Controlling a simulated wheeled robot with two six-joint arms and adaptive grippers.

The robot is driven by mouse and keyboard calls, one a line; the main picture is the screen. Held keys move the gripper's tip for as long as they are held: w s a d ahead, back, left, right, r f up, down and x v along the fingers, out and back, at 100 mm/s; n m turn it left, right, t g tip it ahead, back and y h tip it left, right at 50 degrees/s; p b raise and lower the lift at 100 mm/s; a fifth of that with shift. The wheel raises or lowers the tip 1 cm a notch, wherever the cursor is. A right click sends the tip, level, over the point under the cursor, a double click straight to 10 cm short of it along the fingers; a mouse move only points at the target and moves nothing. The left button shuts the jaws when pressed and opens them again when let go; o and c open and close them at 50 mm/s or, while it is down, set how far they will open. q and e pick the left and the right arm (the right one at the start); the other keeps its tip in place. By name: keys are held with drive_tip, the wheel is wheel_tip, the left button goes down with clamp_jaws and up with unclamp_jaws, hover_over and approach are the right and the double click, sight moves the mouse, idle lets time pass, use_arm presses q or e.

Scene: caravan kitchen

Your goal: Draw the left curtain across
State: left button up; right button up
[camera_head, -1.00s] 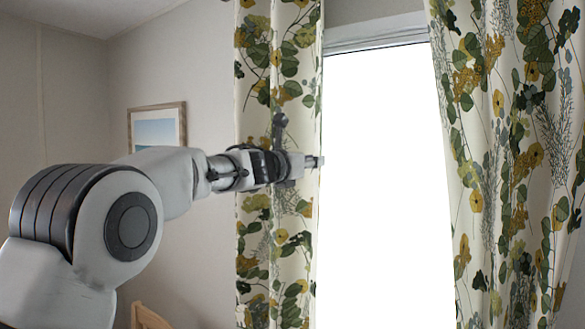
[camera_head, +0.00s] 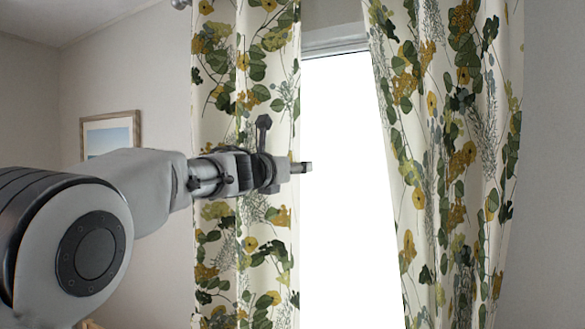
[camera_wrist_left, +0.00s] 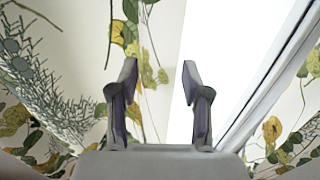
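The left curtain (camera_head: 225,120), cream with green and yellow leaves, hangs at the left of the bright window (camera_head: 343,170). My left gripper (camera_head: 300,168) is in front of this curtain, with its tip just past the curtain's inner edge. In the left wrist view its two fingers (camera_wrist_left: 159,85) stand apart. The left curtain (camera_wrist_left: 80,45) fills the left of that view, and its edge shows between the fingers beside the bright window. I cannot tell if the fingers touch the cloth. My right gripper is in neither view.
The right curtain (camera_head: 450,130) hangs at the window's right side, drawn to a slant. A framed picture (camera_head: 112,132) is on the wall at the left. A curtain rod end (camera_head: 181,4) shows at the top. Plain wall lies at the far right.

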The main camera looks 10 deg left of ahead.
use_arm(q)
drive_tip(key=v, duration=1.2)
drive_tip(key=shift+w, duration=0.1)
